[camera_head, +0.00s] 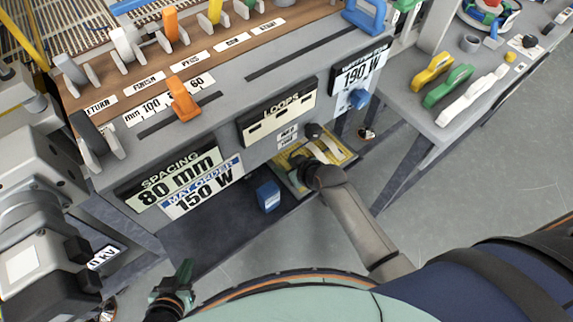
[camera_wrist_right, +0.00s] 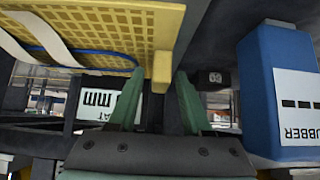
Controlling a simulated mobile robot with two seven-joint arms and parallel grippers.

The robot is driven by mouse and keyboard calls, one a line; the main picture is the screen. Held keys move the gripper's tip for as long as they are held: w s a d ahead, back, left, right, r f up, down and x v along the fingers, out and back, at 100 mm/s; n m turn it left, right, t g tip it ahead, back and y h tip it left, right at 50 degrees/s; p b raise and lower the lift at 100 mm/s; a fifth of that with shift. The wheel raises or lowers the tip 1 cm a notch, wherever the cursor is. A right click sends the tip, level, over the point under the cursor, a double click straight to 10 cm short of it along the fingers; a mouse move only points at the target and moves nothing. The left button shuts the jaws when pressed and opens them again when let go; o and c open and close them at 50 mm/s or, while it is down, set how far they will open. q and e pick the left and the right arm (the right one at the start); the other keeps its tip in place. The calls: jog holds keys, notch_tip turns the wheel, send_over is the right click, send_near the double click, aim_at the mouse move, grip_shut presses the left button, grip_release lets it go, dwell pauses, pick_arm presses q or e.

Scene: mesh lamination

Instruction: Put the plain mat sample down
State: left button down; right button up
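A yellow perforated mat (camera_head: 342,158) with pale strips shows below the bench front in the head view, just beyond my right gripper (camera_head: 307,172). I cannot tell if it is the plain mat sample. In the right wrist view the yellow mat (camera_wrist_right: 110,25) fills the top, with a white strip and blue tube on it. A yellow tab (camera_wrist_right: 162,72) hangs in the gap beyond the green fingertips of my right gripper (camera_wrist_right: 158,85), which stand apart. My left gripper (camera_head: 178,284) is low at the left, away from the mat; its opening is unclear.
A blue container (camera_head: 268,196) stands below the bench; the right wrist view shows its RUBBER label (camera_wrist_right: 298,105) at close right. The grey bench (camera_head: 225,75) with sliders and signs overhangs this area. A side table (camera_head: 400,88) holds yellow, green and white handled pieces. Open floor lies at right.

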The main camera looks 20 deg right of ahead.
pick_arm(q)
jog(key=shift+w+r, duration=0.1)
jog(key=shift+r, duration=0.1)
pick_arm(e)
jog(key=shift+r, duration=0.25)
pick_arm(q)
notch_tip(320, 180, up, 3)
jog(key=p, duration=0.3)
jog(key=shift+f, duration=0.15)
pick_arm(e)
jog(key=v, duration=1.1)
jog(key=s+f+m+t, duration=0.1)
jog(key=s+f, duration=0.4)
jog(key=s, duration=0.6)
jog(key=shift+s+d+f+m+h, duration=0.3)
jog(key=shift+f+m, duration=0.1)
jog(key=shift+m, duration=0.1)
pick_arm(q)
jog(key=shift+a, duration=0.1)
pick_arm(e)
jog(key=shift+w+a, duration=0.1)
